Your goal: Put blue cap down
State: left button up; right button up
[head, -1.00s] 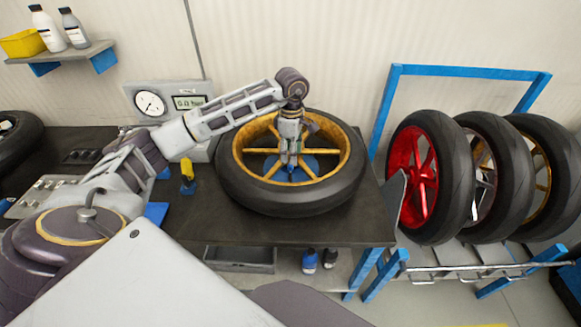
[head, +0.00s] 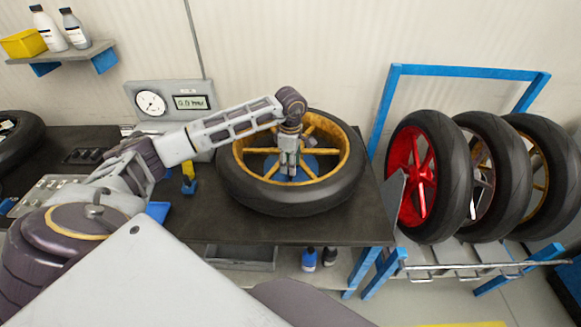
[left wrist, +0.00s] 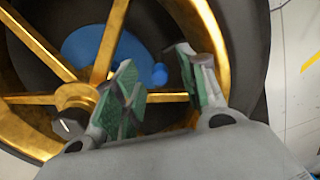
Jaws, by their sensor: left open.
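A black tyre on a gold spoked wheel (head: 345,187) lies flat on the dark bench. My left gripper (head: 290,172) points down within the wheel's rim, among the spokes. In the left wrist view its two green-padded fingers (left wrist: 156,82) are spread apart. A small round blue cap (left wrist: 160,75) shows between and just beyond the fingertips, with no finger visibly gripping it. I cannot tell exactly what it rests on. A larger blue disc (left wrist: 92,42) lies beneath the spokes. The cap cannot be made out in the head view. My right gripper is not in view.
A gauge box (head: 170,100) stands behind the wheel at left. A yellow and blue item (head: 188,176) stands left of the tyre. A blue rack (head: 462,71) with red (head: 412,175) and other wheels stands at right. The bench (head: 230,228) is clear in front.

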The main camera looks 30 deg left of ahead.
pick_arm(q)
jog(key=c, duration=0.8)
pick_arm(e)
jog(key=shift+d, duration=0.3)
pick_arm(q)
jog(key=shift+c, duration=0.2)
jog(key=shift+r, duration=0.15)
jog(key=shift+r, duration=0.65)
notch_tip(320, 180, up, 6)
jog(key=shift+r+b, duration=0.25)
jog(key=shift+b, duration=0.35)
jog(key=shift+r, duration=0.95)
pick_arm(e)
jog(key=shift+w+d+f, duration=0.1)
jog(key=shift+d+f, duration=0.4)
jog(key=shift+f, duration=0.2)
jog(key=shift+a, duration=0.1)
